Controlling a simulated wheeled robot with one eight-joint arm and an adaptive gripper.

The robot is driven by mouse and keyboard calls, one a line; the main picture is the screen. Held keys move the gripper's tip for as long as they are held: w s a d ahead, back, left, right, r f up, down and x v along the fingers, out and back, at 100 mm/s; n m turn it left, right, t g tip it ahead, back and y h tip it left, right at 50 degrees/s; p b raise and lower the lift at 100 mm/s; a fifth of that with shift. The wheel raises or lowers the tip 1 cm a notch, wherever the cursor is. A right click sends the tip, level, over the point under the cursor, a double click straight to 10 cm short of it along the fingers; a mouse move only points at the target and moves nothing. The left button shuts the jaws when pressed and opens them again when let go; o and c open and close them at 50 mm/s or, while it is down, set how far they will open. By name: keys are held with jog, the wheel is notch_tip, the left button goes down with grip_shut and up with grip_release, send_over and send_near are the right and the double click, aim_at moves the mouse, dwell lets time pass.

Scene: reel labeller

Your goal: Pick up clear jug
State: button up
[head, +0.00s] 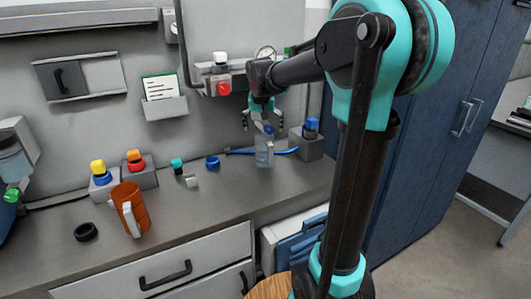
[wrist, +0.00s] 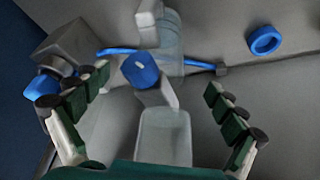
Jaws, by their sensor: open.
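The clear jug (head: 264,154) stands upright on the grey counter, near its right end. My gripper (head: 262,122) is just above it with the fingers spread, pointing down. In the wrist view the see-through jug body (wrist: 173,42) is at the top centre, with a blue cap-like part (wrist: 140,70) in front of it. A pale, box-shaped see-through piece (wrist: 165,136) lies between my open fingers (wrist: 160,108); I cannot tell whether it belongs to the jug. My gripper holds nothing.
A blue hose (head: 285,152) runs behind the jug. A grey block with a blue knob (head: 309,140) stands close on its right, and a blue ring (head: 212,162) lies to its left. An orange jug (head: 130,208) stands farther left.

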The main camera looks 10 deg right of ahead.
jog(key=shift+x, duration=1.65)
jog(key=c, duration=1.9)
